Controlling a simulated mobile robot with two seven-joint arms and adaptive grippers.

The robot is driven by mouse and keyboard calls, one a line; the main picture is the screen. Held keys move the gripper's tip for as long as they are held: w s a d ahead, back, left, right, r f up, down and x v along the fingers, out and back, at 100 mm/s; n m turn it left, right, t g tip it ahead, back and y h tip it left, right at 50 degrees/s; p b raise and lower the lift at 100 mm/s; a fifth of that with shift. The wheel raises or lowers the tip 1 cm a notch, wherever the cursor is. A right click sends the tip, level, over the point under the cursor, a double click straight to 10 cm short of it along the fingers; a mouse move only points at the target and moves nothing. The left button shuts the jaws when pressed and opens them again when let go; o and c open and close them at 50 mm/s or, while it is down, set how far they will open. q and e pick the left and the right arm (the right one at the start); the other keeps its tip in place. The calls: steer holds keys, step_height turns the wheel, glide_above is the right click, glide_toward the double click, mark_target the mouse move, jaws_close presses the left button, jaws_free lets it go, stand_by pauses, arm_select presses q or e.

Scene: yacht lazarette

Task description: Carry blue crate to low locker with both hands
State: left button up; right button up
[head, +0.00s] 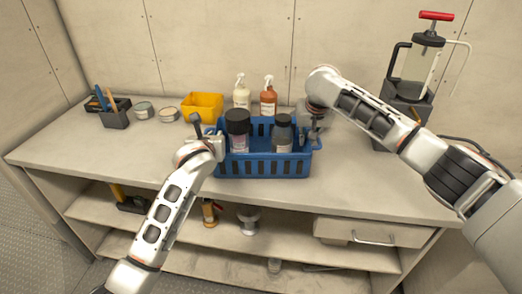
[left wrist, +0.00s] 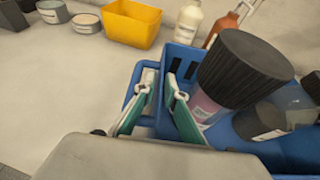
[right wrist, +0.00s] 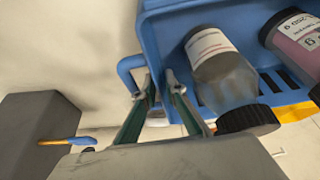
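The blue crate (head: 263,165) stands upright on the bench top, holding dark-capped bottles (head: 238,130). My left gripper (head: 217,143) is at its left end; in the left wrist view its fingers (left wrist: 160,82) point down beside the crate's left handle loop (left wrist: 129,85). My right gripper (head: 315,134) is at the right end, its fingers (right wrist: 158,84) beside the other handle loop (right wrist: 123,72). Both finger pairs are close together with a narrow gap. Whether either pair clamps a handle is hidden. The low locker is probably the open shelving (head: 290,255) under the bench.
A yellow bin (head: 202,106), grey tins (head: 143,109) and a dark tool holder (head: 115,117) stand left of the crate. Spray bottles (head: 268,97) stand behind it. A red-handled device (head: 408,85) is at right. A drawer (head: 372,234) hangs below; the bench front is clear.

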arm_select(q)
jaws_close()
arm_select(e)
jaws_close()
arm_select(q)
steer(key=shift+r, duration=0.25)
arm_select(e)
steer(key=shift+w+r, duration=0.1)
steer(key=shift+r, duration=0.1)
